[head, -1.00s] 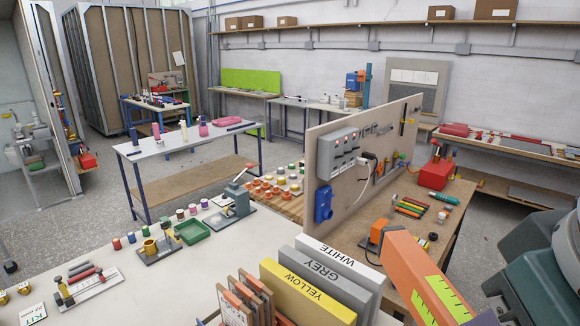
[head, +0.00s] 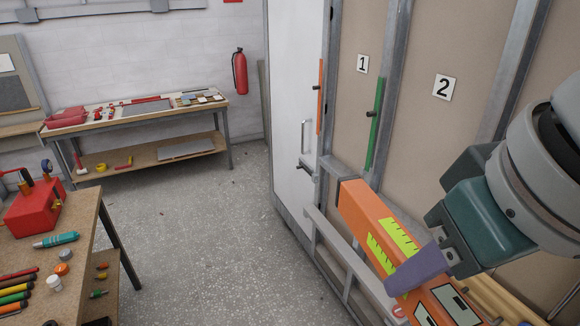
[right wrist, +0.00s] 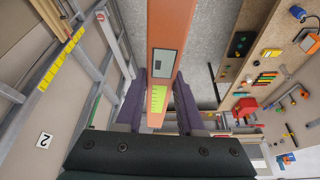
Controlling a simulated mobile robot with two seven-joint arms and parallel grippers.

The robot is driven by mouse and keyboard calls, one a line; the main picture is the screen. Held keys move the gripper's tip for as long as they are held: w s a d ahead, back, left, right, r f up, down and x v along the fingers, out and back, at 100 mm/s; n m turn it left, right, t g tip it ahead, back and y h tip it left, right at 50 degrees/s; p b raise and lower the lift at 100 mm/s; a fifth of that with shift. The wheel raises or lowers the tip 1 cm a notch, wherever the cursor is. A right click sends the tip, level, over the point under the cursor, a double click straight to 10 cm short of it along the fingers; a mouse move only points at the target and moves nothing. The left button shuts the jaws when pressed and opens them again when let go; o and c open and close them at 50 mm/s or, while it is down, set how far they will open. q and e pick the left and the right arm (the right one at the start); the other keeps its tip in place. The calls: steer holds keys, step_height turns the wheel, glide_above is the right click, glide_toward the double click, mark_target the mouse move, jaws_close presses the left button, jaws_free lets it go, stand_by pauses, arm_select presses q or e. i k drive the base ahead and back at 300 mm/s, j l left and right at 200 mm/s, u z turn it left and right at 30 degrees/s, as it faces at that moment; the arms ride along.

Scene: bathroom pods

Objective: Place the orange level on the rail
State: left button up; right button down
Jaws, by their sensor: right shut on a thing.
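The long orange level (head: 368,208) with yellow-green scale patches is held in my right gripper (head: 412,272), at the lower right of the head view. Its purple fingers are shut on the level's sides, and the right wrist view shows the level (right wrist: 172,30) between them. A pale grey rail (head: 343,250) runs along the lower part of the framed wall, just left of the level in the picture. Whether the level touches it cannot be told. The level's near end is cut off at the picture's bottom. My left gripper is not in view.
The wall panels carry signs 1 (head: 362,64) and 2 (head: 444,88). A slim orange bar (head: 320,96) and a green bar (head: 374,124) stand upright on the wall. A workbench with a red box (head: 34,208) is at left. The speckled floor (head: 215,240) between is clear.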

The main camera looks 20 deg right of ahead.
mark_target(336, 240)
steer(key=i+z, duration=0.15)
steer(key=i, duration=0.35)
steer(key=i+j+z, duration=0.1)
steer(key=i, duration=0.35)
steer(key=i+j+z, duration=0.15)
steer(key=i, duration=0.35)
steer(key=i+j+z, duration=0.15)
steer(key=i, duration=0.35)
steer(key=i+j+z, duration=0.3)
steer(key=i+z, duration=0.15)
steer(key=i+j+z, duration=0.45)
steer(key=i+j, duration=0.05)
steer(key=i, duration=0.05)
